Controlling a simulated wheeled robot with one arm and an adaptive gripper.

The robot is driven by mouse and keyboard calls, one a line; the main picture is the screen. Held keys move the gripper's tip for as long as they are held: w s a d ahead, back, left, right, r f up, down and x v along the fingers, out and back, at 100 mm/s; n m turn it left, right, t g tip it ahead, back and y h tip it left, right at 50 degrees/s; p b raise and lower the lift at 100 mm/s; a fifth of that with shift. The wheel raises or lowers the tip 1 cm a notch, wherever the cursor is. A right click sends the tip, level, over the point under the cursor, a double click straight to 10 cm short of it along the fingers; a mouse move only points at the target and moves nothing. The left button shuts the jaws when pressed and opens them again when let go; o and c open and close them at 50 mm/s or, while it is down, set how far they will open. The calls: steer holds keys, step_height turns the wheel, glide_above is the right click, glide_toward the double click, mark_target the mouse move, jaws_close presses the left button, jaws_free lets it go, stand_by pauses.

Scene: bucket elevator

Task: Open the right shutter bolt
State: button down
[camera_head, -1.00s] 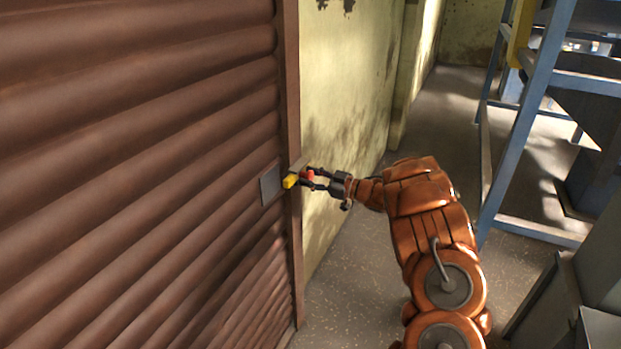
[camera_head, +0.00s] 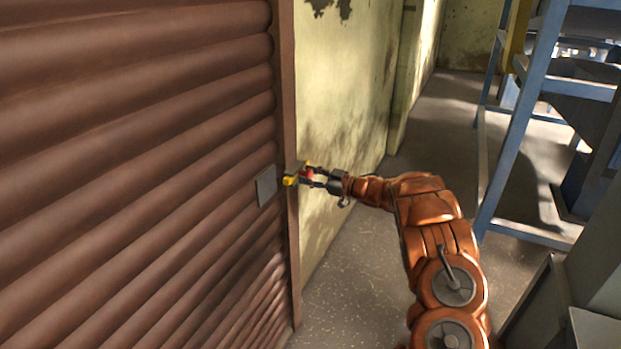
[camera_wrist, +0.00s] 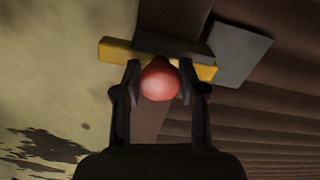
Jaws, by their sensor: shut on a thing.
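The right shutter bolt is a yellow bar (camera_head: 290,180) with a red knob (camera_head: 309,174), at the right edge of the brown shutter (camera_head: 150,170). In the wrist view the yellow bar (camera_wrist: 116,50) runs behind a dark bracket (camera_wrist: 172,46), and its other end shows to the right of it. The red knob (camera_wrist: 160,80) sits between the fingers. My gripper (camera_wrist: 160,82) is shut on the red knob, one finger at each side. A grey plate (camera_head: 267,186) is on the shutter beside the bolt.
The yellowish wall (camera_head: 340,110) stands just right of the shutter frame (camera_head: 288,120). A blue metal frame (camera_head: 520,125) with grey machinery stands at the right. Speckled floor (camera_head: 350,285) is open between the wall and that frame.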

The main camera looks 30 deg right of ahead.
steer(key=c, duration=0.6)
jaws_free()
steer(key=shift+c, duration=0.2)
steer(key=shift+s+d, duration=0.1)
steer(key=v, duration=1.1)
steer(key=shift+s+d, duration=0.2)
steer(key=shift+s, duration=0.15)
